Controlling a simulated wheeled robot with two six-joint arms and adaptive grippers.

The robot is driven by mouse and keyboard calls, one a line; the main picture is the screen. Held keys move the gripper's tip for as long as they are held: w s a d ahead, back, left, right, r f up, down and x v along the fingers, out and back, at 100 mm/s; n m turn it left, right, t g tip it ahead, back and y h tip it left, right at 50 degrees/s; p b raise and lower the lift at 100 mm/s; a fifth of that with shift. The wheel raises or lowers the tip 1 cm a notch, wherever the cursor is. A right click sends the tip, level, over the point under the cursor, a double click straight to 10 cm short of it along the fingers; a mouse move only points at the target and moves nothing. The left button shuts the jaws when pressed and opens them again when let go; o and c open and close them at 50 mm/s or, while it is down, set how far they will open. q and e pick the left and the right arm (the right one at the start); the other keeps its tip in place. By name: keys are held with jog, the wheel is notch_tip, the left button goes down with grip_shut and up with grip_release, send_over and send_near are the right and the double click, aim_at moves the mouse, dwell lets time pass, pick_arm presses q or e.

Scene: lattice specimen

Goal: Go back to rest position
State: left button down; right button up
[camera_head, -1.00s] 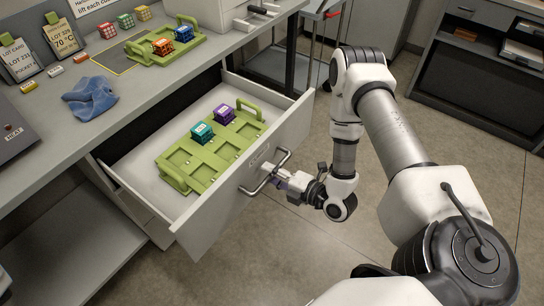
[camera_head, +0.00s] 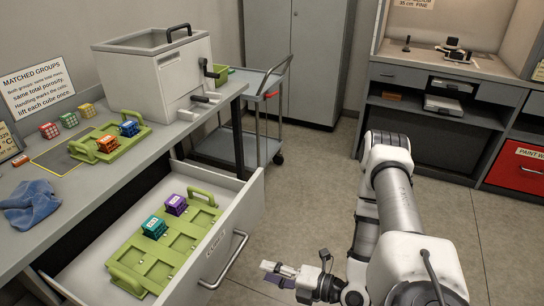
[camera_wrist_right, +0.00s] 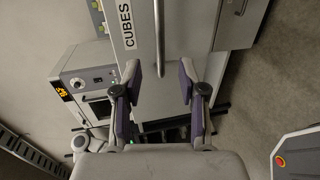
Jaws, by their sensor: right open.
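My right gripper (camera_head: 279,275) is open and empty, in front of the pulled-out drawer and apart from its handle (camera_head: 226,262). In the right wrist view its two fingers (camera_wrist_right: 160,85) stand apart, with the drawer front marked CUBES (camera_wrist_right: 140,24) beyond them. The drawer (camera_head: 240,212) holds a green tray (camera_head: 172,262) with a teal cube (camera_head: 154,227) and a purple cube (camera_head: 176,204) in it. My right arm (camera_head: 398,205) reaches in from the lower right. My left gripper is not in view.
On the counter a second green tray (camera_head: 82,151) holds an orange and a blue cube, near several loose cubes, a blue cloth (camera_head: 30,203) and a white lidded box (camera_head: 155,75). A trolley (camera_head: 225,148) stands behind. Open floor (camera_head: 310,190) lies right of the drawer.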

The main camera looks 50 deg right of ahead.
dwell(0.3)
jog(key=w+a+n+g+y, duration=0.3)
jog(key=a+n, duration=0.1)
jog(key=a, duration=0.5)
jog(key=s+a+f+m+g+h, duration=0.2)
jog(key=a+f+m+g, duration=0.2)
jog(key=a+f+g, duration=0.15)
jog(key=s+d+f+m+g+h, duration=0.2)
jog(key=s+m, duration=0.3)
jog(key=m, duration=0.6)
jog(key=s+d+f+m+g+h, duration=0.3)
jog(key=s+m, duration=0.3)
jog(key=m, duration=0.5)
jog(key=shift+d+f+g+h+p, duration=0.2)
jog(key=shift+d+g+h+p, duration=0.15)
jog(key=shift+d+g+h, duration=0.3)
